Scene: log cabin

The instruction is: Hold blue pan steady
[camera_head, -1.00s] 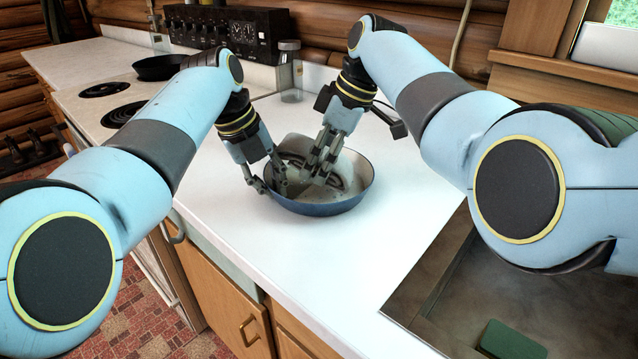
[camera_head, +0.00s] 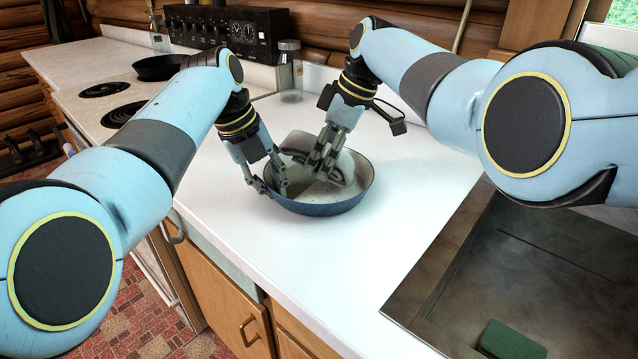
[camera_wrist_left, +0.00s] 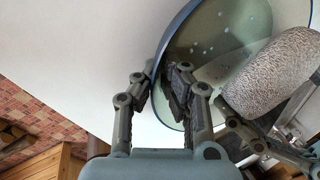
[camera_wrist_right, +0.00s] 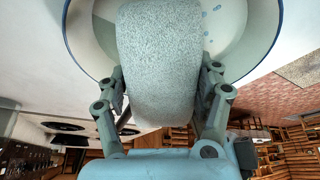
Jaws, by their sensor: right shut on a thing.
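The blue pan (camera_head: 318,208) sits on the white counter, with small spots on its inside that show in the left wrist view (camera_wrist_left: 222,45). My left gripper (camera_head: 273,190) is at the pan's left rim. In the left wrist view its fingers (camera_wrist_left: 160,88) straddle the pan wall, one outside and one inside, closed on it. My right gripper (camera_head: 325,172) is over the inside of the pan. It is shut on a grey speckled sponge (camera_wrist_right: 158,62), held between both fingers. The fingers hide part of the sponge in the head view.
A sink (camera_head: 450,262) with a green sponge (camera_head: 512,340) lies at the front right. A stove with a black pan (camera_head: 160,66) is at the back left. A glass jar (camera_head: 290,70) stands behind the pan. The counter right of the pan is clear.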

